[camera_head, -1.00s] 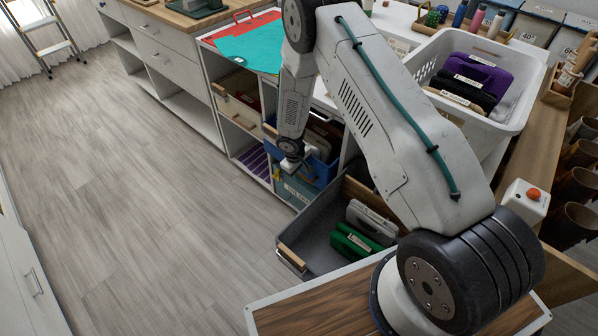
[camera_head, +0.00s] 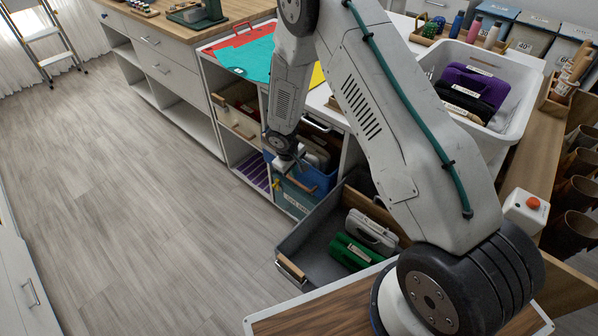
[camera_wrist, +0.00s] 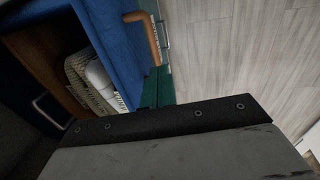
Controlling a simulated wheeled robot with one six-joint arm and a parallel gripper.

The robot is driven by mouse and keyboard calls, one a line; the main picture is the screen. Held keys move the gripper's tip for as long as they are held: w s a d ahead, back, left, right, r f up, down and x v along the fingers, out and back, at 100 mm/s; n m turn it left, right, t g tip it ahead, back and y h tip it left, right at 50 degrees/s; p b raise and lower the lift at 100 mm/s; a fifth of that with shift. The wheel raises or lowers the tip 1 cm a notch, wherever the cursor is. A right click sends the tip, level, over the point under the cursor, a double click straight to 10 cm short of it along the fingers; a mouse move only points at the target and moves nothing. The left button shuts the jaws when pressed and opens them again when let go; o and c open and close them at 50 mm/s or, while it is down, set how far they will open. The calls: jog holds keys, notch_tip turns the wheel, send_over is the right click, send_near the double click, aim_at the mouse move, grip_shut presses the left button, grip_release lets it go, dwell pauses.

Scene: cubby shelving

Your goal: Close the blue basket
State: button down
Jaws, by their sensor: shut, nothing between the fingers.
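The blue basket (camera_head: 326,181) sticks partly out of its cubby in the shelf unit, with a wooden handle on its front and light and dark objects inside. In the wrist view its blue wall (camera_wrist: 106,30) and wooden handle (camera_wrist: 150,38) show at the top, with a pale object inside at left. My gripper (camera_head: 291,163) is shut and empty, pointing down at the left front of the basket. It overlaps the basket in the head view, and I cannot tell whether they touch. My arm hides part of the cubby above.
A teal basket (camera_head: 292,197) sits below the blue one. A grey drawer (camera_head: 308,245) stands open beside them, holding a green case (camera_head: 351,251) and a pale case. A cream basket (camera_head: 236,121) is at left. The floor at left (camera_head: 140,200) is clear.

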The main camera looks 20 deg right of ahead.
jog(key=s+a+f+n+h, duration=0.3)
jog(key=s+a+n+h, duration=0.1)
jog(key=s+a+n, duration=0.5)
jog(key=n+t+h, duration=0.4)
jog(key=n+h, duration=0.1)
jog(key=n, duration=0.4)
send_near(313, 172)
jog(key=x, duration=0.5)
jog(key=shift+s+f, duration=0.2)
jog(key=shift+f, duration=0.15)
jog(key=shift+w+d, duration=0.35)
jog(key=shift+d, duration=0.25)
